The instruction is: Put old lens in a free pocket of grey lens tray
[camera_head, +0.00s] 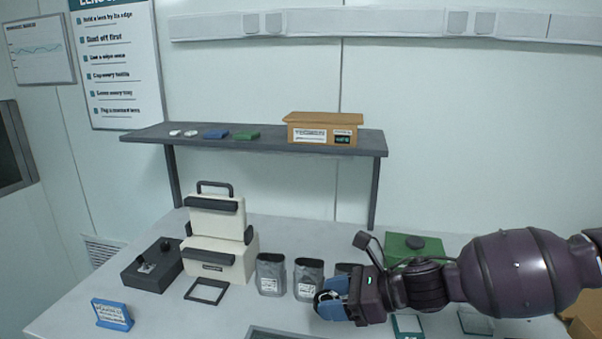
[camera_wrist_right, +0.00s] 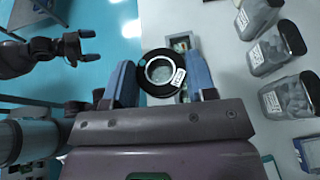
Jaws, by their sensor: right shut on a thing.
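The old lens is a clear disc in a round black mount with a white label (camera_wrist_right: 161,72). My right gripper (camera_wrist_right: 160,88) is shut on it, with one blue finger at each side of the mount. In the head view the right gripper (camera_head: 322,300) is above the front of the table, and a little of the dark mount shows at its tips. The grey lens tray shows only as a rim (camera_head: 275,332) at the bottom edge; its pockets are out of view there. Part of it seems to lie behind the lens in the wrist view. My left gripper (camera_wrist_right: 93,47) is open and empty.
Grey pouches (camera_head: 270,275) stand behind the right gripper. A cream instrument (camera_head: 222,245), a dark control box (camera_head: 152,266), a black frame (camera_head: 206,291) and a blue sign (camera_head: 112,314) stand to the left. A green box (camera_head: 410,247) is behind my right arm.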

